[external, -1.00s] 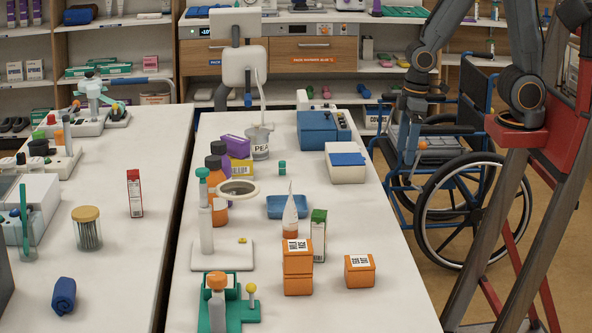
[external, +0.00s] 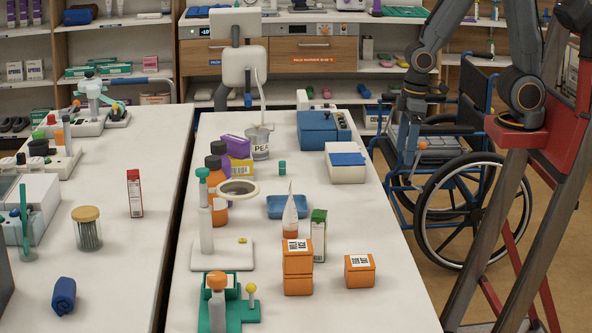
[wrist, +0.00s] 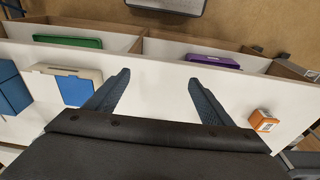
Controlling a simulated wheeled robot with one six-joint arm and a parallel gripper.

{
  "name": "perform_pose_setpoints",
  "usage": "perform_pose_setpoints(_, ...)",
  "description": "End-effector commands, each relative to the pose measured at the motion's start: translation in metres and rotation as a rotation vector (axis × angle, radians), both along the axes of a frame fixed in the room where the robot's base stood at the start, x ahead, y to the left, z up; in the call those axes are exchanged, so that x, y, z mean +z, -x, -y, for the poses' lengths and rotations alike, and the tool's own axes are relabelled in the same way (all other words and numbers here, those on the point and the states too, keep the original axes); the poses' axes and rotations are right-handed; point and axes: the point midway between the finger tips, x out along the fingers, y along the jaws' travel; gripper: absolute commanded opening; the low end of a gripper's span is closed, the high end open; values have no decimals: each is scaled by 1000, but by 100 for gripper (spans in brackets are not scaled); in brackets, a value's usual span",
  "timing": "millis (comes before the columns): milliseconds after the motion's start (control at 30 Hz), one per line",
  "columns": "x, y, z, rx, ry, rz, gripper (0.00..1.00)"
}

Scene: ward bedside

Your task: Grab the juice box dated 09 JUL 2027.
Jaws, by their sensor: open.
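Two slim cartons that look like juice boxes stand upright in the external view. One is red and white (external: 135,193) on the left table; the other has a green top and pale sides (external: 318,235) on the right table, just behind a stack of orange boxes. Dates on them are too small to read. My gripper (wrist: 160,85) is open and empty in the wrist view, its two dark fingers apart over a white surface. No carton of this kind shows between the fingers.
Orange boxes with white labels (external: 298,272) (external: 360,270) stand near the right table's front; one orange box also shows in the wrist view (wrist: 263,121). A blue tray (external: 288,207), dark-capped bottles (external: 214,190) and a blue device (external: 322,131) crowd the table. A wheelchair (external: 470,212) stands to the right.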

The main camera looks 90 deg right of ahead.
Motion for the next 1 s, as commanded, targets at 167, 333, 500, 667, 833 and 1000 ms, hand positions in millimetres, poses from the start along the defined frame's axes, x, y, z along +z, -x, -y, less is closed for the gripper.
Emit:
perform_pose_setpoints(167,0,0,0,0,0,0,75)
perform_pose_setpoints(333,0,0,0,0,0,0,75)
perform_pose_setpoints(500,0,0,0,0,0,0,55)
perform_pose_setpoints(667,0,0,0,0,0,0,52)
perform_pose_setpoints(833,1,0,0,0,0,1,52)
perform_pose_setpoints(1000,13,-1,0,0,0,4,52)
